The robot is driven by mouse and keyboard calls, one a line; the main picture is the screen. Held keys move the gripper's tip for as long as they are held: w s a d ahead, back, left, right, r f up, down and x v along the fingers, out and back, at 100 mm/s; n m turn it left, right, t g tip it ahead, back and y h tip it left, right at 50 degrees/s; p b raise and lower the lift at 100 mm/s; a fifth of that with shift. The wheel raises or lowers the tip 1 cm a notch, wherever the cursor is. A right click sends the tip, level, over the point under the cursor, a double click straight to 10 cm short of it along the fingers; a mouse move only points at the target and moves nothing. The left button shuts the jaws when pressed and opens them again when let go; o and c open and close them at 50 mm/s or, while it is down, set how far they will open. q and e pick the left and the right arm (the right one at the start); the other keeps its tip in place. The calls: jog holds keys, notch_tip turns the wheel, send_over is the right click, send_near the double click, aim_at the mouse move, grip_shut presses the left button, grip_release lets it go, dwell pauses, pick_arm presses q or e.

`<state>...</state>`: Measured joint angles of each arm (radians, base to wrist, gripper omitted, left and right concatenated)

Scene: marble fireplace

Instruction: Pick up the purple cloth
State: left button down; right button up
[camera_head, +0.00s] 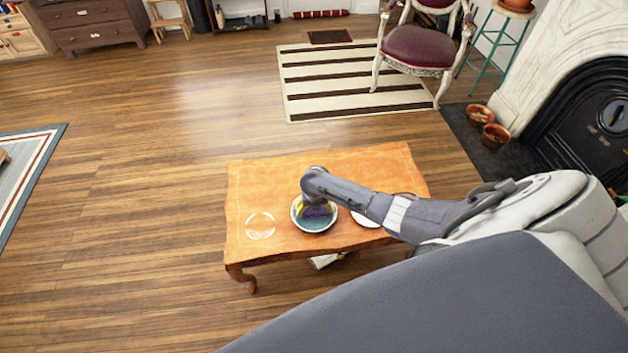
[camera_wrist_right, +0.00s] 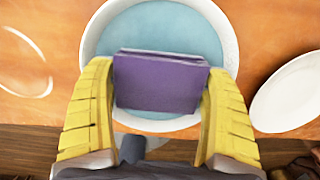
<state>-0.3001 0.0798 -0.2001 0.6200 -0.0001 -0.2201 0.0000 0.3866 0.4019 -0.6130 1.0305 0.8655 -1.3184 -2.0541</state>
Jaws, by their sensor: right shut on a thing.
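The purple cloth (camera_wrist_right: 160,82) is a folded, block-like piece in the right wrist view. It lies between the yellow fingers of my right gripper (camera_wrist_right: 158,95), which touch it on both sides. Behind it is a white-rimmed bowl with a blue inside (camera_wrist_right: 155,28). In the head view the bowl (camera_head: 313,224) stands on the wooden table, and my right gripper (camera_head: 312,208) is over it with a bit of the purple cloth (camera_head: 318,211) showing. I cannot tell whether the cloth touches the bowl. My left gripper is not in view.
The orange wooden table (camera_head: 285,175) also holds a clear glass plate (camera_head: 261,226) at left and a white plate (camera_head: 365,219) right of the bowl, partly behind my arm. A white chair with a red seat (camera_head: 418,47) stands beyond on a striped rug (camera_head: 330,80). The left floor is mostly clear.

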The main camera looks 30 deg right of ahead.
jog(key=shift+r, duration=0.1)
notch_tip(320, 180, up, 20)
jog(key=shift+f, duration=0.1)
dwell(0.7)
jog(key=o, duration=0.5)
jog(key=c, duration=0.4)
